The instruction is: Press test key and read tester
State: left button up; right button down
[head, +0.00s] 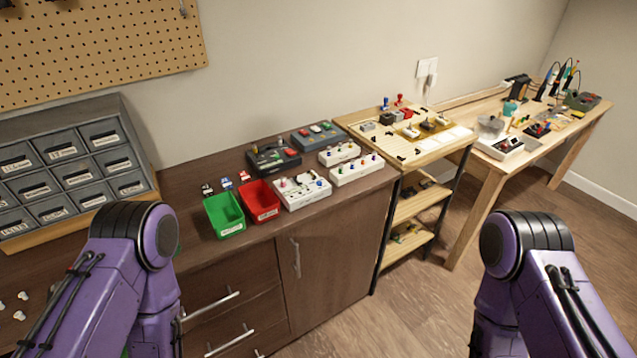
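Two dark tester-like boxes stand on the brown cabinet top (180,180): a black one (272,157) with small coloured parts, and a grey-blue one (318,134) behind it to the right. Which of them is the tester, its test key and any reading are too small to tell. Several white blocks with coloured knobs sit nearby, such as one in front (302,191). My two purple arms show at the lower left and lower right, well in front of the boxes. Neither gripper is in view.
A green bin (224,214) and a red bin (261,202) stand at the cabinet's front edge. A grey drawer unit (70,165) is at the left. A wooden shelf stand (405,140) and a workbench (480,108) with tools stand to the right. Open floor lies in front.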

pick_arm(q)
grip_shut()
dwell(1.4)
